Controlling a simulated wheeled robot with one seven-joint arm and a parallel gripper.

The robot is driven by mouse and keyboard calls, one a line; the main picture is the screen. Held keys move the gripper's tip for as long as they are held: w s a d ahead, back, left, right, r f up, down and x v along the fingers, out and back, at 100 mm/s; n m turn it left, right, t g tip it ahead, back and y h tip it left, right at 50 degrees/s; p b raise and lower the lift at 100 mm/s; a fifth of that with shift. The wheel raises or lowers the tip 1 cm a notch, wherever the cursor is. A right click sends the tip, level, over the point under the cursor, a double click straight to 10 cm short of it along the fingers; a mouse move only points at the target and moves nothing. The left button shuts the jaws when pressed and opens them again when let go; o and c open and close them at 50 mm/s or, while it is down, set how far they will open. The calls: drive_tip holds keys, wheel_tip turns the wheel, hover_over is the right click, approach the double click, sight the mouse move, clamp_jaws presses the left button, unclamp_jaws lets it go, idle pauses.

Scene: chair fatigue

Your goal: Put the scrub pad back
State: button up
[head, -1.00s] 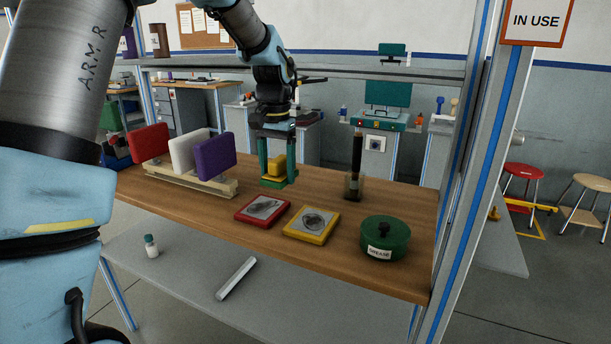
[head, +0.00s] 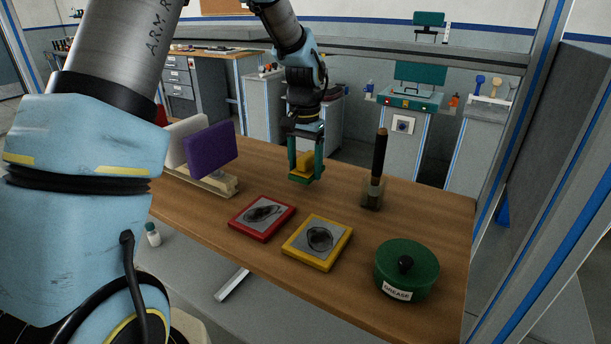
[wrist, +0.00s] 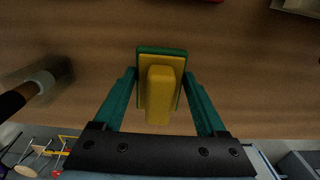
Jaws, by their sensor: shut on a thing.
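The scrub pad (head: 303,170) has a yellow grip block on a green and yellow base. It also shows in the wrist view (wrist: 161,92), between the two green fingers. My gripper (head: 305,172) is shut on it over the back half of the wooden table, behind the red and yellow framed tiles. In the wrist view my gripper (wrist: 161,95) points down at the wood. I cannot tell whether the pad's underside touches the table.
A red tile (head: 262,217) and a yellow tile (head: 318,242) lie in front. A green grease tin (head: 406,268) stands front right. A dark-handled brush in a holder (head: 375,170) stands right of my gripper. A rack with a purple panel (head: 210,152) stands left.

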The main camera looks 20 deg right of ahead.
drive_tip(key=shift+f+p, duration=0.4)
drive_tip(key=shift+f, duration=1.45)
drive_tip(key=shift+f, duration=0.15)
drive_tip(key=o, duration=1.2)
drive_tip(key=shift+o, duration=0.2)
